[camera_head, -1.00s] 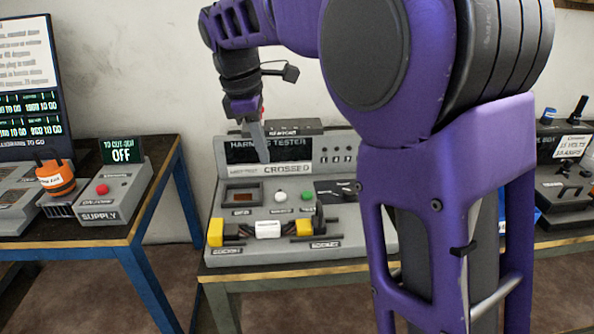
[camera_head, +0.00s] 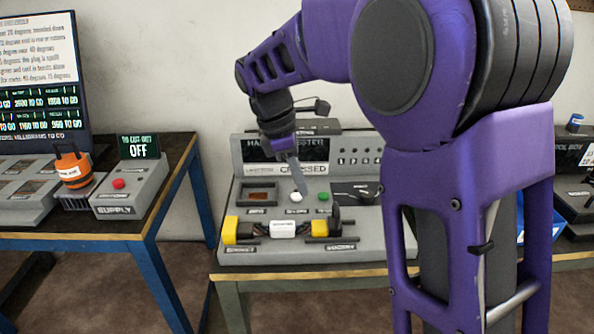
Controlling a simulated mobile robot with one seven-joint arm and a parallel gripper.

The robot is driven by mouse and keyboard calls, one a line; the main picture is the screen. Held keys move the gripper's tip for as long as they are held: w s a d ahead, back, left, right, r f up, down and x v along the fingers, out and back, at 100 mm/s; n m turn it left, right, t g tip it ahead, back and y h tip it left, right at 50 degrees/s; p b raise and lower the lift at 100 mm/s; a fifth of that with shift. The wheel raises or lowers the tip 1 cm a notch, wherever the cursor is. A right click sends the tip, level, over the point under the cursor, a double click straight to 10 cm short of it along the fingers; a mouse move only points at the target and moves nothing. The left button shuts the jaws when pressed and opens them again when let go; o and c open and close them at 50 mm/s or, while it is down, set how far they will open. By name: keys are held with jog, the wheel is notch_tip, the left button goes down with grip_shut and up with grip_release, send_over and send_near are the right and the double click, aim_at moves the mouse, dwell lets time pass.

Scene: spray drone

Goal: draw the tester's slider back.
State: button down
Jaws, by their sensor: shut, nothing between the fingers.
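The grey harness tester (camera_head: 232,200) stands on the middle bench, with a display strip that reads "CROSSED". A short harness with yellow ends (camera_head: 232,230) and a white middle block (camera_head: 283,229) lies across its front. A dark upright piece (camera_head: 335,214) stands by the harness's right end; it may be the slider, but I cannot tell for sure. My gripper (camera_head: 303,191) is shut and empty, pointing down over the tester's face close to the white button (camera_head: 295,197). Whether it touches the tester is unclear. My arm hides the tester's right edge.
A green button (camera_head: 323,197) and a black lever or knob panel (camera_head: 354,192) sit right of the white button. A supply box (camera_head: 125,190) with a red button and an "OFF" sign (camera_head: 139,147) stands on the left bench, next to an orange object (camera_head: 72,168).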

aim_at(323, 225)
jog(key=x, duration=0.4)
jog(key=shift+b, duration=0.35)
jog(key=d, duration=0.2)
jog(key=shift+d+f, duration=0.15)
jog(key=shift+d, duration=0.7)
jog(key=d+p, duration=0.2)
jog(key=d, duration=0.4)
jog(key=shift+d, duration=0.35)
